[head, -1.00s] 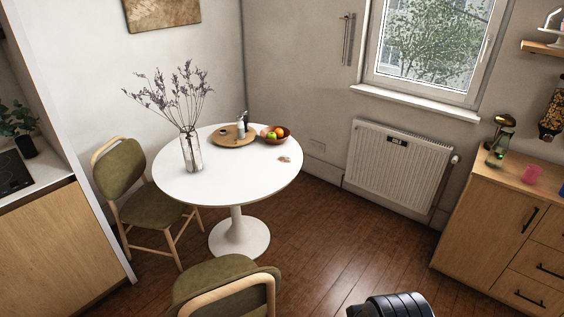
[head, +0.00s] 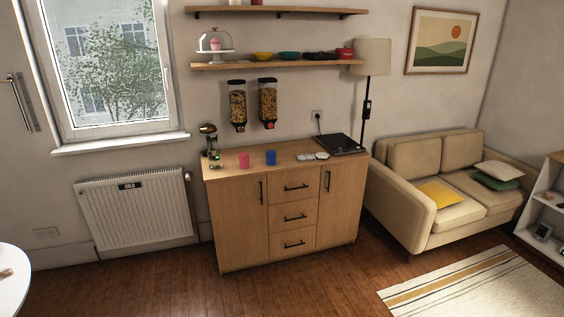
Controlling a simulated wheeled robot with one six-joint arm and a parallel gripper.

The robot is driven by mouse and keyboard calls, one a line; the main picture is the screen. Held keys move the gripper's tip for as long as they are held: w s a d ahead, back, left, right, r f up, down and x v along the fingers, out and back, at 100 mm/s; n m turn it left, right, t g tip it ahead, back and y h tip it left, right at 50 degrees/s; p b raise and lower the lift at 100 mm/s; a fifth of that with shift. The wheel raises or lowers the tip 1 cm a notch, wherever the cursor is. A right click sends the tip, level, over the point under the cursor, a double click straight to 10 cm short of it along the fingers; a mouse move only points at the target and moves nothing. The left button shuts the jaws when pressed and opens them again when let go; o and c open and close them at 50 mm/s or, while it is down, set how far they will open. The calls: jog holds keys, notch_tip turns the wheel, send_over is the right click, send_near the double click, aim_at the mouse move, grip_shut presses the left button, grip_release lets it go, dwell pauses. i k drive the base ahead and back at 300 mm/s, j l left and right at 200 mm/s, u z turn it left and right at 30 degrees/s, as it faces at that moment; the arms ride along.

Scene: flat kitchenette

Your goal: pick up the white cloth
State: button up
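I cannot make out a white cloth for sure in the head view. Small whitish items (head: 306,157) lie on the wooden cabinet's top, left of a dark flat appliance; they are too small to identify. My gripper is not in view.
The wooden cabinet (head: 288,214) stands against the wall, with a pink cup (head: 244,160), a blue cup (head: 271,157) and a dark appliance (head: 339,144) on top. A radiator (head: 137,212) is left, a beige sofa (head: 440,190) right. Wooden floor before the cabinet is clear.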

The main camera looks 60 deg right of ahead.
aim_at(304, 157)
jog(key=z, duration=2.2)
